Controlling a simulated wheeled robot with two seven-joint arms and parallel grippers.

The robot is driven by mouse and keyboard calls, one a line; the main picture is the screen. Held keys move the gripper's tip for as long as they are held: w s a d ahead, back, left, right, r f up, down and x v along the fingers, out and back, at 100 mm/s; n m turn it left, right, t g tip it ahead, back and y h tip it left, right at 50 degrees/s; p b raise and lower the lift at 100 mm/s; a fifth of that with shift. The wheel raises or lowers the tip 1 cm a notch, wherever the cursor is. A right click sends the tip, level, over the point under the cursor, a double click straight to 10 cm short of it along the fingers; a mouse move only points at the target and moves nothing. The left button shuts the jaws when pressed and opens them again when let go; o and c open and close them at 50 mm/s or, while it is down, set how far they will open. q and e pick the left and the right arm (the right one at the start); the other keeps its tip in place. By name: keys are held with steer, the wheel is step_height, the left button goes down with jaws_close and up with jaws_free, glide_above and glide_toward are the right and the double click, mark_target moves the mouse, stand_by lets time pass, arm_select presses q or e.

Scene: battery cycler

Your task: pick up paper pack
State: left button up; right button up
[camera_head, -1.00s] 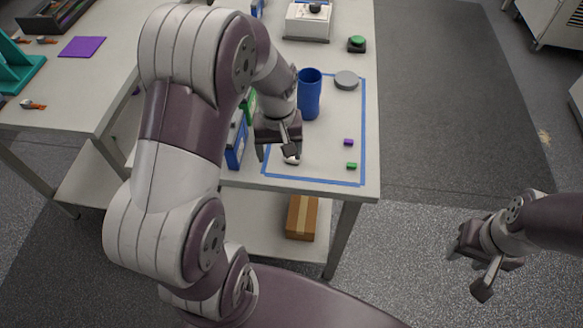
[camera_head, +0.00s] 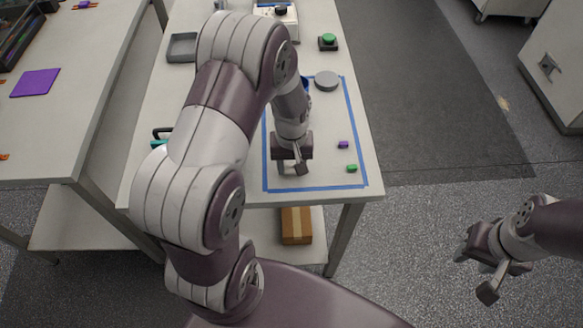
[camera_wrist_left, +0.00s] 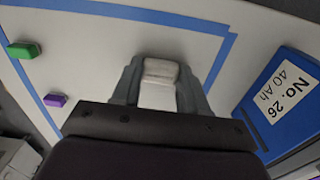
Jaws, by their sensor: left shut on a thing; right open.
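My left gripper (camera_head: 292,170) is low over the front part of the blue-taped area on the table. It is shut on the white paper pack (camera_wrist_left: 158,82), which shows between its two fingers in the left wrist view. In the head view the pack is mostly hidden by the gripper. I cannot tell whether the pack touches the table. My right gripper (camera_head: 484,272) is open and empty, out over the floor at the right, away from the table.
A purple block (camera_head: 343,145) and a green block (camera_head: 352,168) lie right of my left gripper. A grey disc (camera_head: 327,81) lies at the back, beside a partly hidden blue cup (camera_head: 305,86). A blue battery labelled No. 26 (camera_wrist_left: 290,100) stands nearby. A cardboard box (camera_head: 297,226) sits below.

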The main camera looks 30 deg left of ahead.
mark_target(292, 167)
arm_select(q)
steer(key=shift+d, duration=0.15)
steer(key=shift+w+r, duration=0.1)
steer(key=shift+r, duration=0.45)
step_height(292, 167, up, 3)
steer(key=shift+f, duration=0.1)
steer(key=w+r, duration=0.7)
steer(key=w, duration=0.4)
steer(key=shift+w+a, duration=0.3)
steer(key=shift+a, duration=0.1)
